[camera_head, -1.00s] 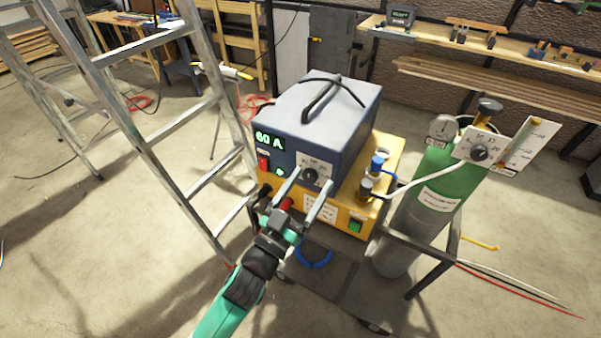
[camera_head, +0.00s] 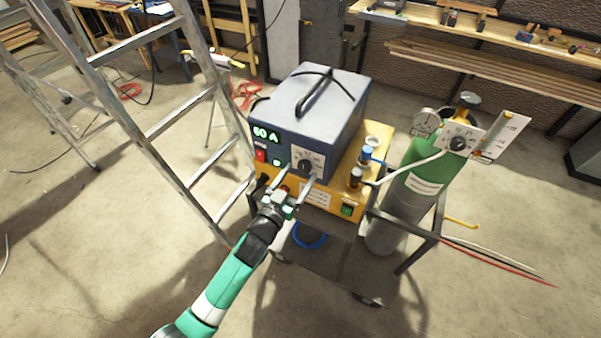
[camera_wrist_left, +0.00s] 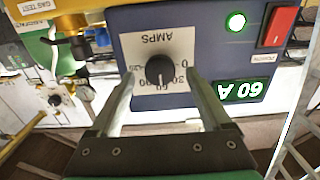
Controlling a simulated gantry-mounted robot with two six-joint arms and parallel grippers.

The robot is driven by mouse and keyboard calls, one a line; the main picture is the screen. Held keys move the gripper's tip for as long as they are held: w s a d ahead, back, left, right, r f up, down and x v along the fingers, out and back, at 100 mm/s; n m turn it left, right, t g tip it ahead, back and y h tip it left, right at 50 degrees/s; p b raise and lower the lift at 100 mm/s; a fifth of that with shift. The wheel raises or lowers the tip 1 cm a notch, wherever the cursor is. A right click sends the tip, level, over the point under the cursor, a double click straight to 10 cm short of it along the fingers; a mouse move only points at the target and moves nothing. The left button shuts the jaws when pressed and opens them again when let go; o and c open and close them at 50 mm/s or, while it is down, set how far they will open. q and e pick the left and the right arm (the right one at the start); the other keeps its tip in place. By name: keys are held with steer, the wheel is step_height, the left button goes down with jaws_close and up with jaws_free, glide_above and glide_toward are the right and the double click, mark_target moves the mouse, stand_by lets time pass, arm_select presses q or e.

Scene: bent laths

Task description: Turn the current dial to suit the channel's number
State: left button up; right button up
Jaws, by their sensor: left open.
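The blue welding power unit (camera_head: 325,115) has a black current dial (camera_head: 305,165) on a white scale plate on its front. In the left wrist view the dial (camera_wrist_left: 158,67) shows upside down under the word AMPS, with its pointer towards the 60 mark. The green display (camera_head: 266,136) reads 60 A, also in the left wrist view (camera_wrist_left: 241,90). My left gripper (camera_head: 303,172) is open, with its fingers in front of the dial's plate. In the left wrist view the dial lies between the two fingertips, with a gap on each side. No channel number is readable.
The unit stands on a yellow base (camera_head: 330,199) on a cart. A green gas cylinder (camera_head: 420,180) with a gauge and second dial (camera_head: 459,143) stands at the right. A metal ladder (camera_head: 165,110) stands close on the left.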

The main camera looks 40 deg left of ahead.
arm_select(q)
steer(key=shift+w+a, duration=0.25)
steer(key=shift+w, duration=0.45)
steer(key=shift+c, duration=0.4)
jaws_close()
steer(key=shift+m, duration=0.3)
steer(key=m+p, duration=0.1)
steer(key=m, duration=0.2)
steer(key=shift+m+p, duration=0.35)
steer(key=shift+m, duration=2.15)
